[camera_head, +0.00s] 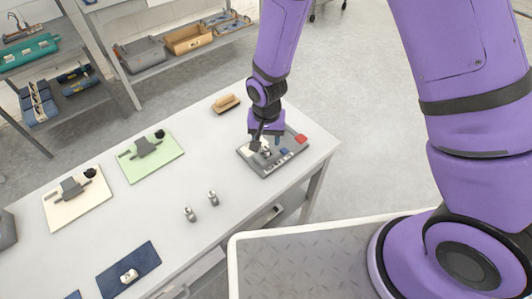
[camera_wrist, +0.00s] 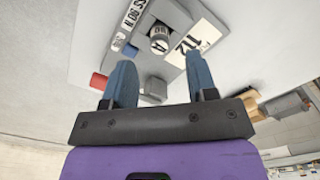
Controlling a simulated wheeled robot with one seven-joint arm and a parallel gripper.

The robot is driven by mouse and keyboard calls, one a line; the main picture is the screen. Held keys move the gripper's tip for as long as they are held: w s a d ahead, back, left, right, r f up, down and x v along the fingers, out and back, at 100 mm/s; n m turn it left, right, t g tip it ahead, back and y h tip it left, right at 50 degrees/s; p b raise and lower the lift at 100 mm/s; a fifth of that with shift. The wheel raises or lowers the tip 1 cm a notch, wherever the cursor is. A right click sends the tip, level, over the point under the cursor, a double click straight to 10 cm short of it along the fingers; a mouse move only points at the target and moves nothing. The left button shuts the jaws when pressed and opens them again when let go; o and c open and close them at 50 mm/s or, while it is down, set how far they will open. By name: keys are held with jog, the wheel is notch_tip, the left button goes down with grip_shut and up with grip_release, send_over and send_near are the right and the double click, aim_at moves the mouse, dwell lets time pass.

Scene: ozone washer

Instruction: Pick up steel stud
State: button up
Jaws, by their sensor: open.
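My gripper (camera_head: 260,142) is above a grey tray (camera_head: 264,170) near the right end of the table. In the wrist view my gripper (camera_wrist: 161,82) is open, its two blue fingers apart and nothing gripped. A short metallic cylinder (camera_wrist: 159,42), which looks like a steel stud, stands on the tray beyond the fingertips, close to the gap between them. A grey block (camera_wrist: 154,89) also shows between the fingers. In the head view my gripper partly hides the tray's contents. Two other small metal pieces (camera_head: 190,214) and (camera_head: 213,198) stand on the open table.
The tray holds a red block (camera_head: 301,139), a blue block (camera_head: 284,152) and printed labels (camera_wrist: 190,42). A wooden-looking brush or block (camera_head: 226,103) lies behind it. Green (camera_head: 165,168) and cream (camera_head: 75,215) plates with clamps lie left; a blue mat (camera_head: 115,280) lies in front.

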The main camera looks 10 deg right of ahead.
aim_at(266, 148)
jog(key=shift+s+f, duration=0.1)
jog(key=shift+f, duration=2.55)
grip_shut()
